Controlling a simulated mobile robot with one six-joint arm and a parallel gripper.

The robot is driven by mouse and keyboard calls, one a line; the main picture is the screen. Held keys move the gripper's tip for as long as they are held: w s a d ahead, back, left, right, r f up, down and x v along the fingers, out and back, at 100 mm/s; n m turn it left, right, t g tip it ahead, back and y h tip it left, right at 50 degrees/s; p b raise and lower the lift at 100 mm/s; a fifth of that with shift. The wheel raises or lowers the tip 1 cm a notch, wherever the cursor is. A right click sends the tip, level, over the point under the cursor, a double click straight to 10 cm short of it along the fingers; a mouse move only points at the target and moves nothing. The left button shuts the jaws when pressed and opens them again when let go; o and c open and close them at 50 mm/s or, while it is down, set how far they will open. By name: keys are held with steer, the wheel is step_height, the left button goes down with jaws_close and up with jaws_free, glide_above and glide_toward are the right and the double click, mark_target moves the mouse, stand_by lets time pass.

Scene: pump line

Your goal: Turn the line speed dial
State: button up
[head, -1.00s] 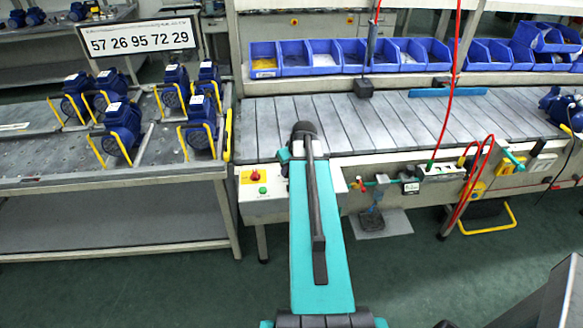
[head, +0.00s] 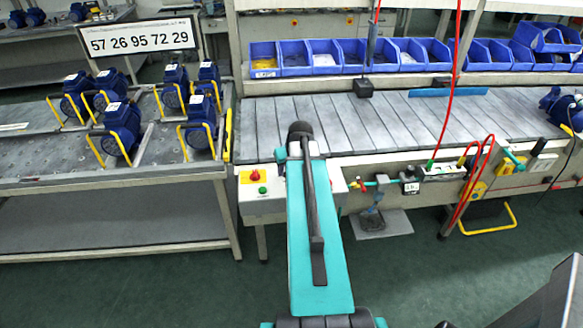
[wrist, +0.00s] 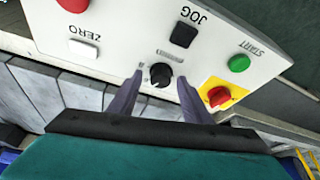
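The line speed dial (wrist: 160,75) is a round black knob with a pale pointer mark, on the white control panel (wrist: 125,30) in the wrist view. My gripper (wrist: 161,79) is open, with one finger on either side of the dial. A gap shows between the knob and each finger. I cannot tell how deep the fingertips reach along the knob. In the head view the panel (head: 279,207) shows at the conveyor's near left end. My arm hides the dial and my gripper there.
Close around the dial are a black JOG button (wrist: 183,34), a white ZERO button (wrist: 84,49), a green START button (wrist: 239,63), a red knob on yellow (wrist: 219,97) and another red button (wrist: 73,4). A bench with blue pumps (head: 122,127) stands left.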

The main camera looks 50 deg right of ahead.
steer(key=shift+r, duration=0.15)
steer(key=b+v, duration=0.2)
steer(key=v, duration=1.1)
steer(key=shift+r+b, duration=0.25)
steer(key=shift+b, duration=0.05)
steer(key=shift+s, duration=0.15)
stand_by(0.6)
